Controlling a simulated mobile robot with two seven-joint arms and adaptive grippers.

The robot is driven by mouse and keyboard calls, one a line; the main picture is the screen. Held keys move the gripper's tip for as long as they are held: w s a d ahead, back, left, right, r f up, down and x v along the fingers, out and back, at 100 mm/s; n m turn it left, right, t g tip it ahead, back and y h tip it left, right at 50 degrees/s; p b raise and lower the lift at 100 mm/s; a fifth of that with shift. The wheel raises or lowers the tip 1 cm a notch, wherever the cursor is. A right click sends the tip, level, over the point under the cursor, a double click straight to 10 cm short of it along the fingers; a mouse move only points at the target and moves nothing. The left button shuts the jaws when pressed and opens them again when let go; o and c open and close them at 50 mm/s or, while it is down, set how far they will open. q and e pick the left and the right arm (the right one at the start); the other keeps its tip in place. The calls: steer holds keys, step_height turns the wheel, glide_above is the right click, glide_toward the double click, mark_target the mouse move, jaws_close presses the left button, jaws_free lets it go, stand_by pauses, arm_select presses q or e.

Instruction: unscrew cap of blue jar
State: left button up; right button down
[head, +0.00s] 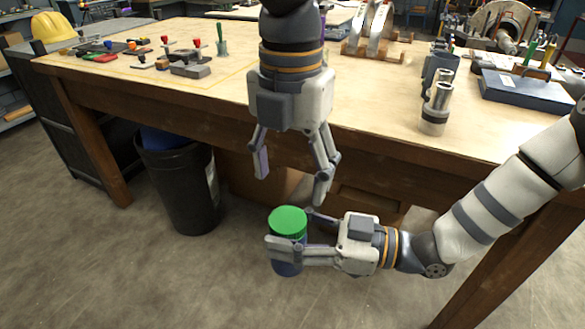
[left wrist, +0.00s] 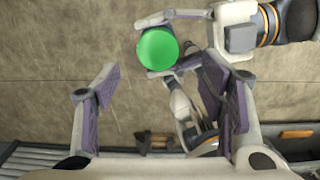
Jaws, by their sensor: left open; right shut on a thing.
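The blue jar (head: 287,268) has a green cap (head: 288,221) on top and is held upright in front of the workbench, above the floor. My right gripper (head: 287,246) comes in from the right and is shut around the jar's body below the cap. My left gripper (head: 292,187) points down above the jar, open and empty, with its fingers apart from the cap. In the left wrist view the green cap (left wrist: 157,49) shows from above, beyond and between the open left fingers (left wrist: 170,88). Most of the jar's body is hidden there by the cap.
The wooden workbench (head: 210,88) stands behind the jar, its front edge close to my left gripper. Hand tools lie at its left, metal cylinders (head: 436,108) and a dark blue case (head: 526,92) at its right. A black bin (head: 183,185) stands on the floor at left.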

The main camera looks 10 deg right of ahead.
mark_target(292, 216)
arm_select(q)
step_height(292, 216, down, 8)
steer(key=shift+s+d+r, duration=0.1)
steer(key=shift+d, duration=0.1)
steer(key=c, duration=1.2)
steer(key=n, duration=1)
steer(key=o, duration=1.1)
steer(key=shift+w, duration=0.2)
steer(key=shift+o, duration=0.8)
